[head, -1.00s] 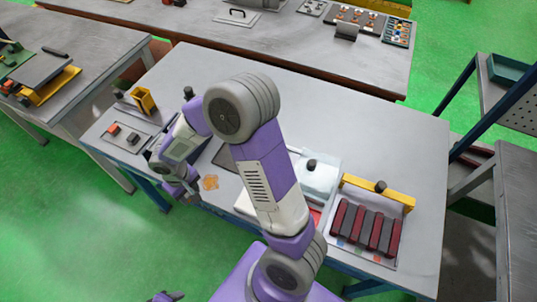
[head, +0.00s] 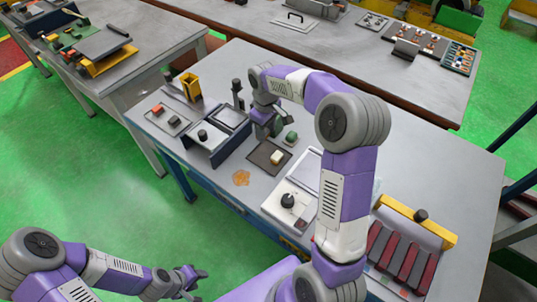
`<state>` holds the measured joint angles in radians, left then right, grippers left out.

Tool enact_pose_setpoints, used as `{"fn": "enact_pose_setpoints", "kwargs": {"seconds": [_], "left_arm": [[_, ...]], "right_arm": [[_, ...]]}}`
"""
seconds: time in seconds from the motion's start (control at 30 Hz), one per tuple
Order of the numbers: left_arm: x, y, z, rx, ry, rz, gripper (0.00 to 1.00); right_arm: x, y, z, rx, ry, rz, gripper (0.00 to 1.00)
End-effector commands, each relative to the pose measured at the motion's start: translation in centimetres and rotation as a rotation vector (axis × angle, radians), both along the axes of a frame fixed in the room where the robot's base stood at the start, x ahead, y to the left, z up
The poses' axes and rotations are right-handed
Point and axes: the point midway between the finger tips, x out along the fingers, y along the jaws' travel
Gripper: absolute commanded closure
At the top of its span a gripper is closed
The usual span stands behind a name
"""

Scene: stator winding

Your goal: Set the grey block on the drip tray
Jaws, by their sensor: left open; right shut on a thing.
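My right gripper (head: 266,126) is shut over the middle of the table, just behind a dark flat tray (head: 259,162), which may be the drip tray. What it holds is mostly hidden by the fingers, and I cannot tell if it is a grey block. A cream block (head: 277,157) lies on the dark tray. A small dark grey block (head: 174,121) lies in a shallow grey tray (head: 166,128) at the table's left, next to a red block (head: 157,110). My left gripper (head: 192,279) is open and empty, low in front of the table.
A small green object (head: 291,137) stands close to the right gripper. A black-framed fixture (head: 217,135), a yellow holder (head: 190,86) and a white unit with a black knob (head: 288,200) stand nearby. Dark red and grey bars (head: 402,255) fill the right end.

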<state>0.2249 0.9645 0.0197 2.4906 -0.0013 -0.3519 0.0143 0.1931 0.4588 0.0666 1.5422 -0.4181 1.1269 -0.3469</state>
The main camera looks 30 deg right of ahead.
Motion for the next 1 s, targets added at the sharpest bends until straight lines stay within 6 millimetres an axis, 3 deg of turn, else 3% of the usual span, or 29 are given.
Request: {"fn": "enact_pose_setpoints", "kwargs": {"seconds": [0.1, 0.37, 0.6, 1.0], "left_arm": [[0.0, 0.0, -0.6, 0.0, 0.0, 0.0, 0.57], [0.0, 0.0, -1.0, 0.0, 0.0, 0.0, 0.57], [0.0, 0.0, -1.9, 0.0, 0.0, 0.0, 0.57], [0.0, 0.0, -2.1, 0.0, 0.0, 0.0, 0.57]], "right_arm": [[-0.1, 0.1, -2.4, 0.001, 0.005, 0.003, 0.87], [-0.1, 0.1, -4.7, 0.0, 0.004, 0.002, 0.87], [-0.1, 0.1, -8.5, 0.001, 0.004, 0.002, 0.87], [0.0, 0.1, -9.0, 0.0, 0.001, 0.001, 0.87]]}}
